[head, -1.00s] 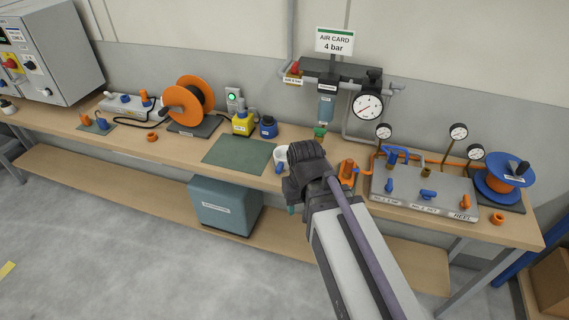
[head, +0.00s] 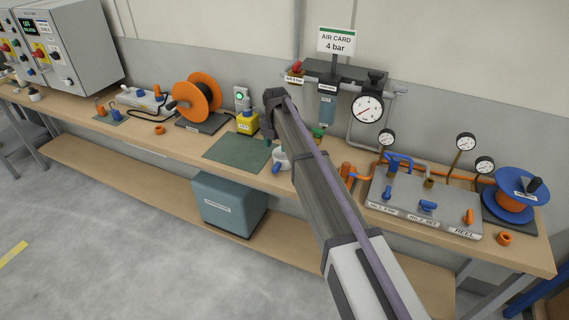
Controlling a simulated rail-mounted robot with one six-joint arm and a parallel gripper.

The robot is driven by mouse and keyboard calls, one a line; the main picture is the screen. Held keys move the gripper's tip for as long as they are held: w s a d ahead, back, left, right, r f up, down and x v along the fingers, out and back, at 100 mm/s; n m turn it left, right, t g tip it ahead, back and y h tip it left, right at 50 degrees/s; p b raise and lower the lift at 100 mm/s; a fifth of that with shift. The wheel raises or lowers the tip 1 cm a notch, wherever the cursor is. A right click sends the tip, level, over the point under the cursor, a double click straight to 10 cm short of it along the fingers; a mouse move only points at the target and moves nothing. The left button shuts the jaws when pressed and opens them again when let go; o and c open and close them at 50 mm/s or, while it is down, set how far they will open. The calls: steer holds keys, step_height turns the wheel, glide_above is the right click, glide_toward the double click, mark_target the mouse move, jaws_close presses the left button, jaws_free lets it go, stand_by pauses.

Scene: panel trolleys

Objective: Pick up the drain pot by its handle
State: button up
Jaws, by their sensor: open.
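A small white pot (head: 282,159) with a blue handle (head: 276,168) stands on the bench at the right edge of the green mat. I take it for the drain pot. My arm crosses in front of its right side and hides part of it. My gripper (head: 268,131) is above and to the left of the pot in the picture, over the back of the mat, and apart from the pot. It is open, but its fingers are small, dark and mostly hidden.
The green mat (head: 237,153) is bare. A yellow bottle (head: 247,123) stands just left of my gripper. A green-topped item (head: 318,132) is behind my arm. The pipe panel (head: 425,205) and blue reel (head: 518,190) fill the right. An orange reel (head: 200,97) is left.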

mark_target(278, 164)
step_height(278, 164, down, 11)
steer(key=b, duration=1)
steer(key=shift+s+d, duration=0.1)
steer(key=shift+r, duration=0.35)
steer(key=shift+c, duration=0.4)
jaws_close()
